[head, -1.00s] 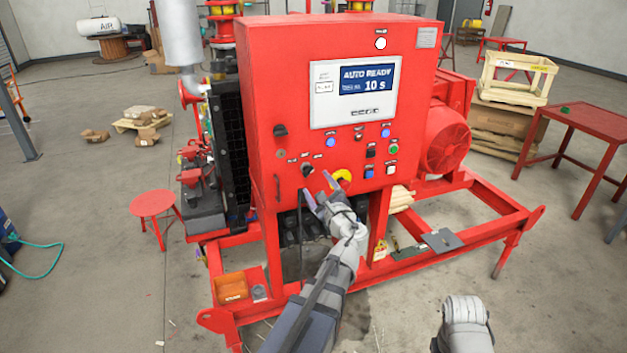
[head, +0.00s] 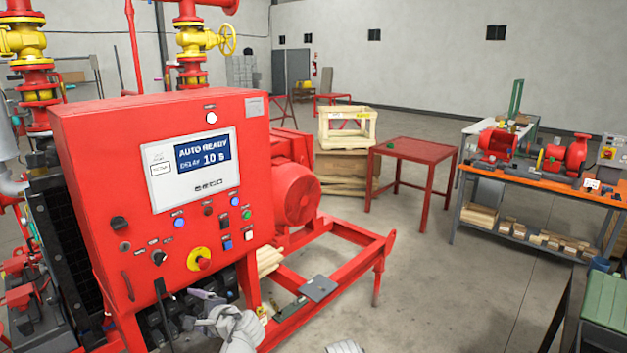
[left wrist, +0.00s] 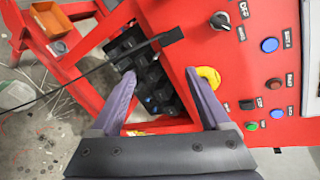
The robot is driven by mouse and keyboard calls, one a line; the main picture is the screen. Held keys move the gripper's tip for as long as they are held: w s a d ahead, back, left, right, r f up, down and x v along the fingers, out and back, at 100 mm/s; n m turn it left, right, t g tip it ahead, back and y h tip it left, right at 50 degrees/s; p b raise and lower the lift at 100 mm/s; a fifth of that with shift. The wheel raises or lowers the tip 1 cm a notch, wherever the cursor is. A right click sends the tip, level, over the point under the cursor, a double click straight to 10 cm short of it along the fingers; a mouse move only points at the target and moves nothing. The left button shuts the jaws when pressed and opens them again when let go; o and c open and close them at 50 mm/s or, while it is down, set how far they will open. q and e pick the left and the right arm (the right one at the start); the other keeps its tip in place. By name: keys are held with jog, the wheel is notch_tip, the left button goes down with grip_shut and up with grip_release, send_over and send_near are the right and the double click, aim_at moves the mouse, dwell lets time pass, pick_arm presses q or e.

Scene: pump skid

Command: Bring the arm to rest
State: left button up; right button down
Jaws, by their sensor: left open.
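My left gripper (head: 188,305) is low in front of the red control cabinet (head: 75,130), below its knobs and buttons. In the left wrist view its two fingers (left wrist: 165,95) are spread apart with nothing held between them. A thin dark cable or rod crosses the view near them. The yellow-ringed red knob (head: 203,262) sits just above the gripper. It also shows in the left wrist view as a yellow ring (left wrist: 208,77), partly hidden by a finger. The screen (head: 193,168) reads AUTO READY, 10 s. A pale part of my other arm shows at the bottom edge; its gripper is not visible.
The red skid frame (head: 345,296) extends right of the cabinet, with a grey plate (head: 319,288) on it. A red table (head: 415,150), a wooden crate (head: 346,124) and an orange-topped workbench (head: 545,180) stand farther right. The floor between skid and workbench is clear.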

pick_arm(q)
jog(key=s+d+f+n+g+h, duration=0.2)
jog(key=s+d+f, duration=0.3)
jog(key=d, duration=0.3)
jog(key=s+d+f+n+g+h, duration=0.3)
jog(key=s+d+f+h, duration=0.1)
jog(key=s+d, duration=0.3)
jog(key=s+d+f+n+g+h, duration=0.3)
jog(key=s+d, duration=0.4)
jog(key=d, duration=0.4)
notch_tip(320, 180, down, 3)
jog(key=shift+r+g+h, duration=0.2)
jog(key=shift+g+h, duration=0.1)
jog(key=shift+h, duration=0.3)
jog(key=shift+d, duration=0.1)
